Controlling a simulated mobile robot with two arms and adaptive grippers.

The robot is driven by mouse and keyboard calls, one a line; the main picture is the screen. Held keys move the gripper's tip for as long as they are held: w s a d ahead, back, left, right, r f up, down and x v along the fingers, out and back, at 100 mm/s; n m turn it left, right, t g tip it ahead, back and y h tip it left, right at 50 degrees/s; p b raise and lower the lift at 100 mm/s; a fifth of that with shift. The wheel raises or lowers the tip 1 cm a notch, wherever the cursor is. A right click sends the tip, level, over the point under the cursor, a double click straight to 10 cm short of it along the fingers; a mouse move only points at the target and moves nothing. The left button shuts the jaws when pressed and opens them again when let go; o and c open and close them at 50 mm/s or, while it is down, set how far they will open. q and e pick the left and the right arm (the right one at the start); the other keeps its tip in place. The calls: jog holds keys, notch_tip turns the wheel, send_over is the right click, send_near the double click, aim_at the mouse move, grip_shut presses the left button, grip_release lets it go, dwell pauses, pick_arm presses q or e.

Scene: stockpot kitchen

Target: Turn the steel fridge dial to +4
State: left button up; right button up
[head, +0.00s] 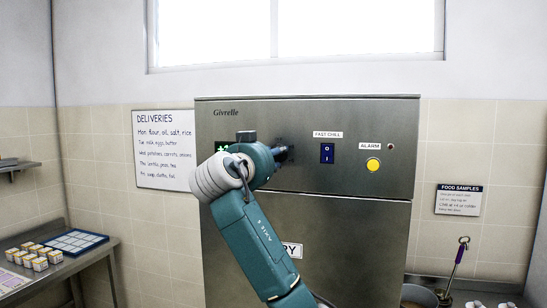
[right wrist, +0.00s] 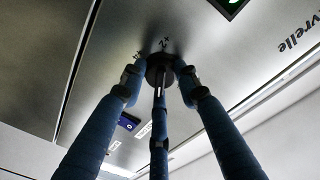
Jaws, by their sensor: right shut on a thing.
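The steel fridge (head: 340,220) stands against the back wall. In the right wrist view its dark round dial (right wrist: 160,63) sits on the steel front, with small printed marks beside it that look like +2 and +4. My right gripper (right wrist: 160,80) has its blue fingers closed around the dial. Which mark the dial points to cannot be told. My left gripper is not in view.
A green-lit display (head: 222,148) is partly hidden left of the dial. A fast chill switch (head: 327,153) and a yellow alarm button (head: 373,165) are to the right. A side table (head: 70,266) with small boxes stands left; pots (head: 420,295) stand lower right.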

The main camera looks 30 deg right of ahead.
jog(key=shift+f, duration=0.2)
jog(key=m+b, duration=0.1)
jog(key=b, duration=0.1)
jog(key=shift+a+f+m+b, duration=0.1)
jog(key=shift+f+m+b, duration=0.2)
jog(key=shift+m, duration=0.1)
jog(key=shift+s+r+m+t+y+b, duration=0.1)
jog(key=shift+r+m+t+y+b, duration=0.2)
jog(key=shift+m, duration=3.15)
jog(key=shift+r+m+t+y+b, duration=0.1)
jog(key=shift+r+m+y+b, duration=0.35)
jog(key=shift+m, duration=2.95)
jog(key=shift+s+r+m+t+y+b, duration=0.2)
jog(key=shift+m+b, duration=0.25)
jog(key=shift+m, duration=3)
jog(key=shift+w, duration=0.15)
